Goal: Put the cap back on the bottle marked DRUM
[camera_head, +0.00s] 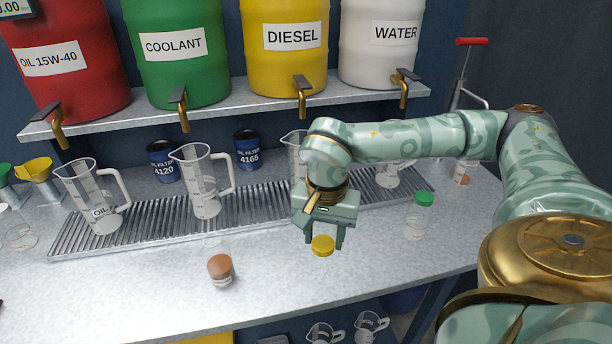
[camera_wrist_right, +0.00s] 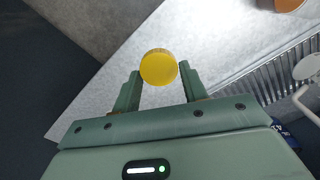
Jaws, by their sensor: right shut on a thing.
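My right gripper (camera_head: 324,236) is shut on a yellow cap (camera_head: 322,246) over the front part of the bench. In the right wrist view the round yellow cap (camera_wrist_right: 159,68) sits between the two fingertips (camera_wrist_right: 160,72). No bottle body shows under it. A small clear bottle with a brown cap (camera_head: 220,268) stands on the bench to the left of the gripper. A clear bottle with a green cap (camera_head: 424,199) stands to the right. A clear container (camera_head: 20,236) stands at the far left. I cannot read DRUM on any bottle. My left gripper is not in view.
A slotted drain tray (camera_head: 150,222) runs along the bench with several clear jugs, including one marked OIL (camera_head: 98,200). Oil filter cans 4120 (camera_head: 162,162) and 4165 (camera_head: 248,150) stand behind. Drums with taps line the shelf above. The bench front (camera_head: 275,265) is mostly clear.

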